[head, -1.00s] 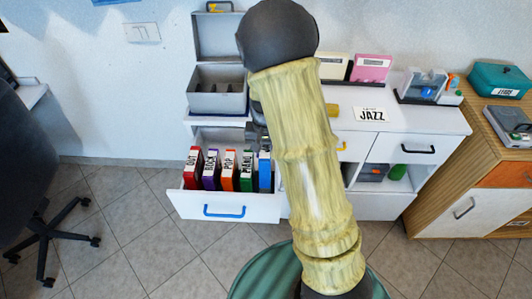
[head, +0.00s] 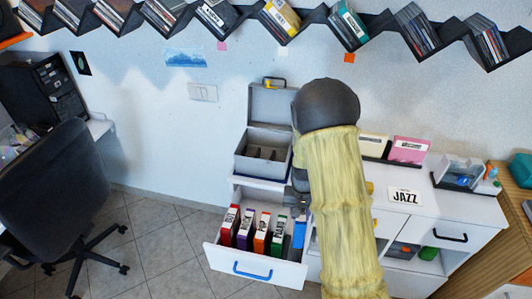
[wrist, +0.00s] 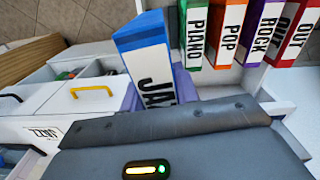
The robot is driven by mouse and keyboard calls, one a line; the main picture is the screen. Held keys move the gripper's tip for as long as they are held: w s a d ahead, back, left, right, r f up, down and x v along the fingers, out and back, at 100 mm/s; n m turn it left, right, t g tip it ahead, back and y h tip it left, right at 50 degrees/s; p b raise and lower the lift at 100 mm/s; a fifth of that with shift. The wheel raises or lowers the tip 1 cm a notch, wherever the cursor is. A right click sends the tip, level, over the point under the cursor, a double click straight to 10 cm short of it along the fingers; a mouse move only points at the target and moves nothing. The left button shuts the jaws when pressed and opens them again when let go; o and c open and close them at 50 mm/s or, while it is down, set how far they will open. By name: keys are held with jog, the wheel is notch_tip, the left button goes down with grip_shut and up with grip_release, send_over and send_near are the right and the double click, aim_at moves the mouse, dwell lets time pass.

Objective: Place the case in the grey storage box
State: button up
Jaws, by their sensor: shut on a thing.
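I cannot tell whether the case is clear of the drawer floor. The grey storage box (head: 262,172) stands on the cabinet top, above and left of my gripper, with its lid up and dividers inside.
The open white drawer (head: 253,270) holds red, purple, orange and green cases (head: 278,235). A JAZZ sign (head: 404,196), a pink case (head: 409,150) and a clear holder (head: 455,174) stand right on the cabinet. A zigzag shelf (head: 240,18) runs along the wall. An office chair (head: 65,185) stands left.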

notch_tip(320, 180, up, 4)
jog(key=n+p, duration=0.1)
jog(key=p, duration=0.6)
jog(key=r+p, duration=0.1)
jog(key=p, duration=0.4)
jog(key=shift+s+r+n, duration=0.15)
jog(key=shift+r+n, duration=0.25)
jog(key=shift+s+a+r+p, duration=0.1)
jog(key=shift+r+p, duration=0.1)
jog(key=shift+p, duration=1)
jog(key=shift+f, duration=0.15)
